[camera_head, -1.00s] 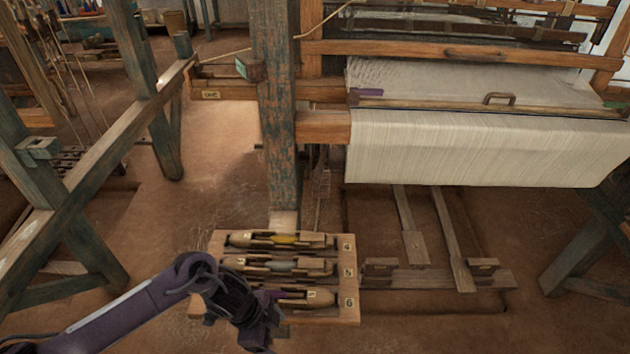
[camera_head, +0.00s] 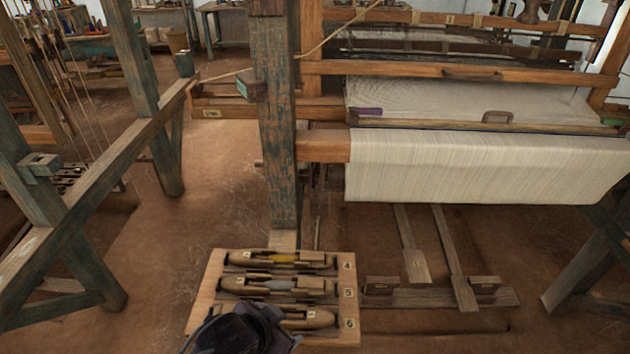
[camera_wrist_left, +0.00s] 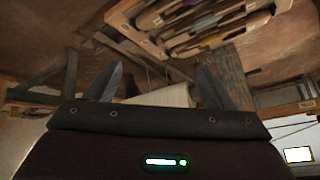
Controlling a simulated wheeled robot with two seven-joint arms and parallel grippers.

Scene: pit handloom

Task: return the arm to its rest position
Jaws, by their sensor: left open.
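My left gripper (camera_head: 280,316) shows at the bottom of the head view, in front of the lower left of a wooden shuttle tray (camera_head: 206,290). In the left wrist view its two fingers (camera_wrist_left: 158,82) stand apart with nothing between them. The tray holds three shuttles in slots: one with yellow yarn (camera_head: 284,258), one with grey yarn (camera_head: 280,285), and a lowest one (camera_head: 308,318) partly hidden behind my gripper. The tray also shows upside down at the top of the left wrist view. My right gripper is not in view.
A loom with a roll of pale cloth (camera_head: 480,165) stands at the right, with a worn blue-green post (camera_head: 277,140) behind the tray. Wooden treadles (camera_head: 455,260) lie below the cloth. A weathered frame beam (camera_head: 95,190) runs along the left. Bare floor (camera_head: 175,240) lies between beam and tray.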

